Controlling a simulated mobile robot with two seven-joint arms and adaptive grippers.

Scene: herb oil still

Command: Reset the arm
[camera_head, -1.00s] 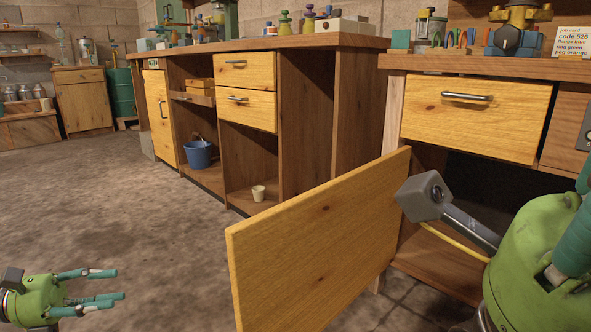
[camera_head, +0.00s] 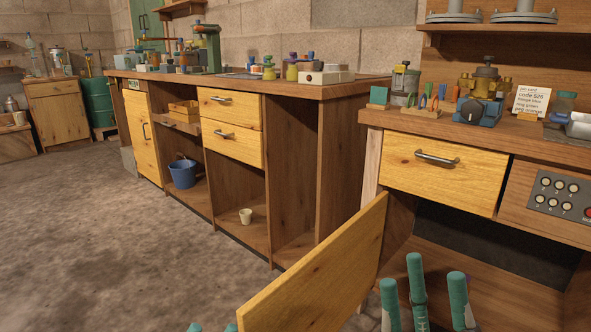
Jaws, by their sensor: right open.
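My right gripper (camera_head: 424,283) is at the bottom right, its teal fingers pointing up and spread apart with nothing between them. It is in front of the open lower compartment of the right bench, to the right of the open yellow wooden door (camera_head: 325,268). Its palm and arm are out of the picture. Two teal fingertips of my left gripper (camera_head: 213,328) just show at the bottom edge, left of the door's lower part. The rest of it is cut off, so its opening cannot be judged.
The right bench has a shut drawer (camera_head: 440,171) and a button panel (camera_head: 562,196). A blue-and-yellow valve (camera_head: 482,93) and a code card (camera_head: 531,101) stand on top. A blue bucket (camera_head: 182,174) and a cup (camera_head: 245,216) sit in the left bench. The floor at left is clear.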

